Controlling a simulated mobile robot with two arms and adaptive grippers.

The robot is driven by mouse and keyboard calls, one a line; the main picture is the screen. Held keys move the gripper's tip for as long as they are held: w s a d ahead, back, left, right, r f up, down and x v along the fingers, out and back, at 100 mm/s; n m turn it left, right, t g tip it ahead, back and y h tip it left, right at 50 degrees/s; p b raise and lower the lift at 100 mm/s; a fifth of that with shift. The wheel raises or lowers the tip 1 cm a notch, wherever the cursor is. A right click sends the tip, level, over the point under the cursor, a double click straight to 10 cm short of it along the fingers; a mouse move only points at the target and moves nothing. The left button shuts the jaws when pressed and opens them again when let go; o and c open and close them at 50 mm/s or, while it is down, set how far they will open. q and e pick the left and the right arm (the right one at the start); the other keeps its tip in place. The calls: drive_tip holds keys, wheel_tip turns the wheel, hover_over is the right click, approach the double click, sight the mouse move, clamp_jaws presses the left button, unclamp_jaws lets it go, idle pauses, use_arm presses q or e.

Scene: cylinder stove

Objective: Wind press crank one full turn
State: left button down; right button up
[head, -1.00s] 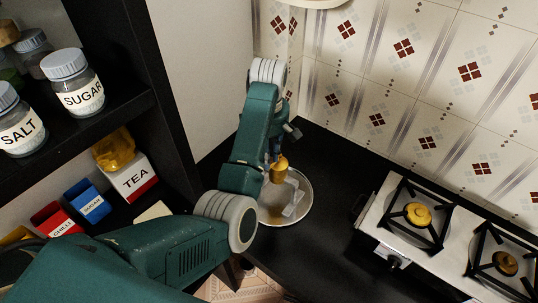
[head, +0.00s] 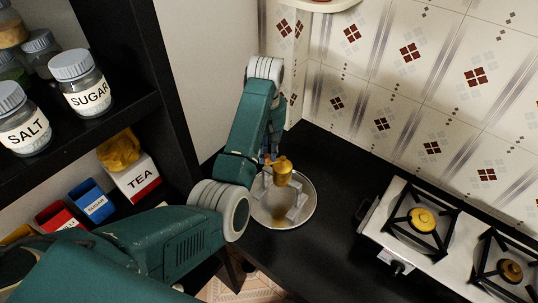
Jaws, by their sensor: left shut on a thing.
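A round metal dish (head: 303,215) sits on the black counter near the wall corner. A pale metal frame (head: 297,203) stands in it, with a gold-coloured cylindrical part (head: 283,172) above. These look like the press; I cannot clearly make out the crank. My left arm reaches over from the left, and my left gripper (head: 270,160) is at the gold part's upper left side. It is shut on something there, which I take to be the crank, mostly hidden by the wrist. My right gripper is not in view.
A white stove (head: 372,228) with black grates stands to the right, with bare black counter (head: 335,180) between. The tiled wall is behind.

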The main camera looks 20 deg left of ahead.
use_arm(q)
drive_tip(key=w+m, duration=0.8)
drive_tip(key=m, duration=1)
drive_tip(key=shift+d+r+b, duration=0.2)
drive_tip(key=shift+d+b, duration=0.15)
drive_tip(key=shift+b, duration=0.1)
drive_tip(key=c, duration=1.6)
unclamp_jaws()
drive_tip(key=shift+s, duration=0.15)
